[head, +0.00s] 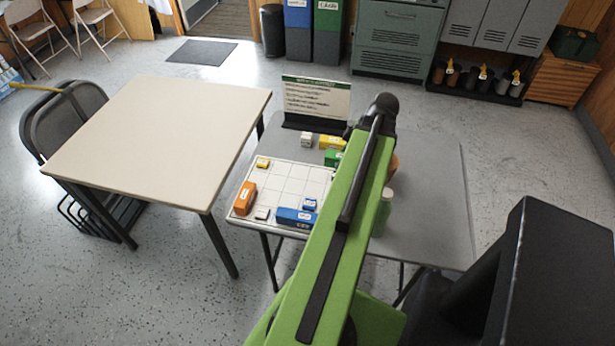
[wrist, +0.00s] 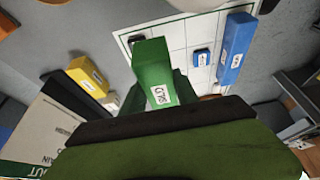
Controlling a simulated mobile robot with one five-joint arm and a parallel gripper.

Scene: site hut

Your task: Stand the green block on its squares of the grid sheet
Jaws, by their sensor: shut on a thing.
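The green block (wrist: 152,62), with a white label, is between the jaws of my gripper (wrist: 153,92) in the wrist view, and the gripper is shut on it. In the head view the green block (head: 333,158) shows just left of my arm, which hides my jaws and part of the block. The white grid sheet (head: 289,180) lies on the grey table, left of my arm. In the wrist view the grid sheet (wrist: 174,33) shows behind the block. I cannot tell the gap between block and table.
On the sheet are a small yellow block (head: 263,163), an orange block (head: 245,198), a long blue block (head: 296,217) and a small blue block (head: 310,204). A yellow block (head: 331,142) and a sign (head: 317,98) stand behind. A pale green cylinder (head: 384,208) is right of my arm.

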